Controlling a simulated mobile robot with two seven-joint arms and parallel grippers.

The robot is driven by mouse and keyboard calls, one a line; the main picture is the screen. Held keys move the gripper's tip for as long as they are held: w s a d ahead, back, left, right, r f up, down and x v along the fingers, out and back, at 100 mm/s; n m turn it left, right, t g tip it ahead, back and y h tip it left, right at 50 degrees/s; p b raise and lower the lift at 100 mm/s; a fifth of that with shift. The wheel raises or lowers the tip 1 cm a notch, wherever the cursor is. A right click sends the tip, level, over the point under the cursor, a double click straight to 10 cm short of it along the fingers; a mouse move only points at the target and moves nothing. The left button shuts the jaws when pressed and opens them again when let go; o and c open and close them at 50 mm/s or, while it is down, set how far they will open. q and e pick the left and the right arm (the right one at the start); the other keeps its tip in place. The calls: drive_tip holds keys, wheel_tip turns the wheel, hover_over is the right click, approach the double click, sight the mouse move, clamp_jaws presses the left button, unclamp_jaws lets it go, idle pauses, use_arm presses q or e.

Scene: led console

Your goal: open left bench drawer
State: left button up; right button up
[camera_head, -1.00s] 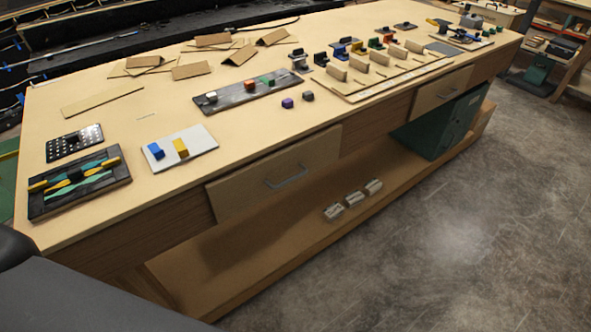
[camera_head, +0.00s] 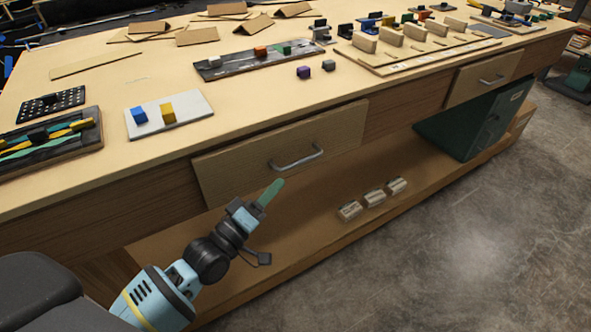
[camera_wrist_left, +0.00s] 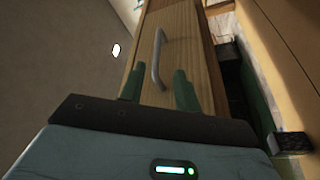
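The left bench drawer (camera_head: 235,172) is a light wooden front under the bench top, and it looks closed. Its grey bar handle (camera_head: 297,160) shows at the middle of the front. My left gripper (camera_head: 268,194) is just below and left of the handle, apart from it in the head view. In the left wrist view, its two green fingers (camera_wrist_left: 158,84) are spread, empty, with the handle (camera_wrist_left: 156,58) ahead between them. The drawer front (camera_wrist_left: 190,35) fills the middle of that view. My right gripper is not in view.
The bench top (camera_head: 120,82) holds a white board (camera_head: 190,121) with blue and yellow blocks and several other boards. A second drawer (camera_head: 470,83) and a green cabinet (camera_head: 480,125) are to the right. Small boxes (camera_head: 373,198) sit on the lower shelf. The floor in front is clear.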

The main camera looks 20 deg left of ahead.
sight(294, 163)
use_arm(q)
drive_tip(key=shift+r+x, duration=0.2)
drive_tip(key=shift+x, duration=1.9)
drive_tip(key=shift+r+x, duration=0.15)
drive_tip(key=shift+x, duration=1.9)
drive_tip(key=shift+a, duration=0.1)
drive_tip(key=shift+s, duration=0.1)
clamp_jaws()
